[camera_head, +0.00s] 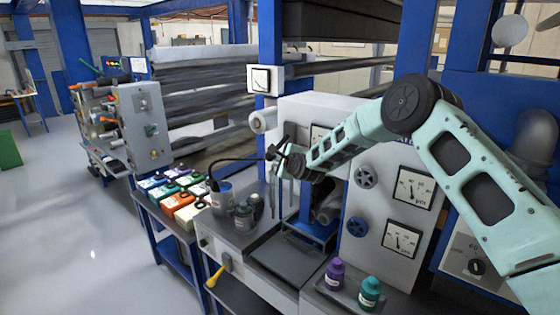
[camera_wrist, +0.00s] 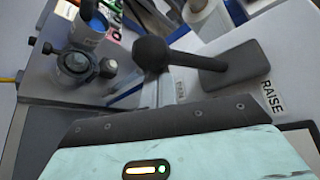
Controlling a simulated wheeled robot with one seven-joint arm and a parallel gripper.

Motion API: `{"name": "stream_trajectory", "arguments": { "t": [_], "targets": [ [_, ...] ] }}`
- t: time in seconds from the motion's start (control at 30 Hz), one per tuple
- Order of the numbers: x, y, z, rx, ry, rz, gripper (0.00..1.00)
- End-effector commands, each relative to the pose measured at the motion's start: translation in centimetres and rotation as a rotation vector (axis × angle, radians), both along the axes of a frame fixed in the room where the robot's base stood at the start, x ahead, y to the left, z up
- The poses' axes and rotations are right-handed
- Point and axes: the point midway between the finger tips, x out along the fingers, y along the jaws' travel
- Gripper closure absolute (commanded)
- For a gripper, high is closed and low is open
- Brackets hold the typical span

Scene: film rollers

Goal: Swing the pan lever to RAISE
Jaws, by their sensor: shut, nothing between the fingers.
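The pan lever is a dark bar with a round black knob (camera_wrist: 150,53) in the wrist view. Its bar runs right to a dark grey plate (camera_wrist: 236,64) on a pale panel. A RAISE label (camera_wrist: 272,98) is beside the plate's right end. In the head view my gripper (camera_head: 279,157) is small and dark, in front of the left part of the white machine panel, close to the lever. It is shut and empty. Its fingertips are hidden in the wrist view, so I cannot tell whether they touch the lever.
A blue-grey pot (camera_head: 220,197) and dark jars (camera_head: 243,216) stand on the bench to the left. A purple bottle (camera_head: 335,274) and a green bottle (camera_head: 370,292) stand at the front. Coloured boxes (camera_head: 184,213) lie further left.

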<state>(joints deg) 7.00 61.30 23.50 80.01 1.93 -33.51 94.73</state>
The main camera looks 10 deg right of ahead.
Motion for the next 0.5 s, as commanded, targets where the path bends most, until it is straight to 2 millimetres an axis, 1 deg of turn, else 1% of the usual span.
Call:
{"name": "stream_trajectory", "arguments": {
  "t": [0.5],
  "targets": [
    [-0.27, 0.42, 0.99, 0.08, 0.054, 0.0, 1.0]
  ]
}}
